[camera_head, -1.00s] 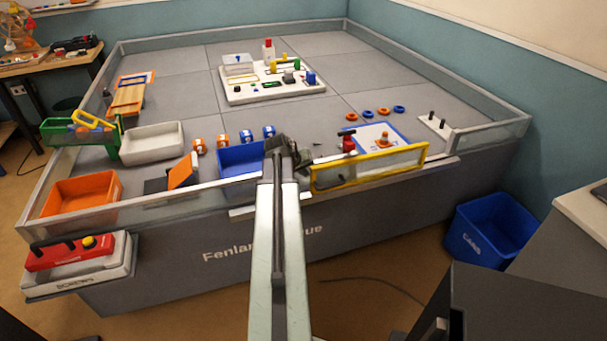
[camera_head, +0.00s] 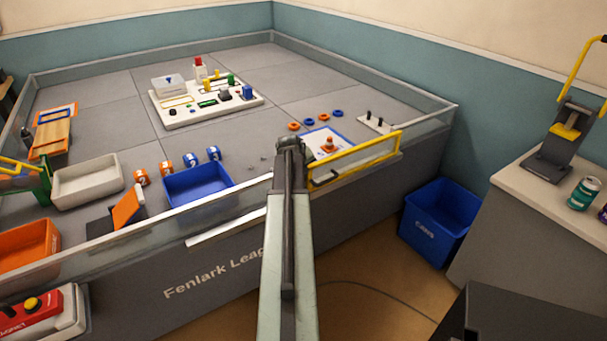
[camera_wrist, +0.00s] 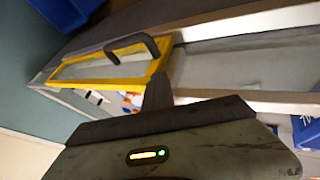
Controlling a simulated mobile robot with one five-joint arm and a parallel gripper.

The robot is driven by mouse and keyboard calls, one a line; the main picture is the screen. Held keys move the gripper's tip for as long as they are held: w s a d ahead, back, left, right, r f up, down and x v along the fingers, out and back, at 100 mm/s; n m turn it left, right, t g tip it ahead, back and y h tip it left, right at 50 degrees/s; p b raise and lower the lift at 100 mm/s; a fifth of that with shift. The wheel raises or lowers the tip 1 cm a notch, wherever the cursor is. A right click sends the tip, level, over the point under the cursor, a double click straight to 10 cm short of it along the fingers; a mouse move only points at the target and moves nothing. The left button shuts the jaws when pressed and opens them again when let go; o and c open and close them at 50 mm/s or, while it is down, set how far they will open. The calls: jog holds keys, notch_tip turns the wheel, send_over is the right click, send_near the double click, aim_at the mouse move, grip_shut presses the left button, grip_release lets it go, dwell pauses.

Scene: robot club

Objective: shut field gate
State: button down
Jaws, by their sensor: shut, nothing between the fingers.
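The field gate (camera_head: 352,161) is a clear panel in a yellow frame, on the front edge of the field. It stands nearly in line with the front wall; I cannot tell whether it is fully closed. In the wrist view the gate (camera_wrist: 72,66) shows at upper left, with a dark curved handle (camera_wrist: 150,42) on its frame. My gripper (camera_head: 291,145) is shut and empty, just left of the gate's left end in the head view. In the wrist view my gripper (camera_wrist: 158,88) appears close to the yellow frame's end; contact cannot be told. My arm hides part of the wall there.
A blue tray (camera_head: 200,190) lies inside the field left of my gripper. A blue bin (camera_head: 428,235) stands on the floor at right, beside a counter (camera_head: 505,205). Floor in front of the gate is clear.

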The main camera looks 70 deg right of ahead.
jog(key=shift+d+r, duration=0.15)
jog(key=shift+d, duration=0.3)
jog(key=w+a+r+p, duration=0.1)
jog(key=a+r+p, duration=0.6)
jog(key=a, duration=0.3)
jog(key=shift+w+r+p, duration=0.35)
jog(key=shift+p, duration=0.3)
jog(key=shift+a, duration=0.1)
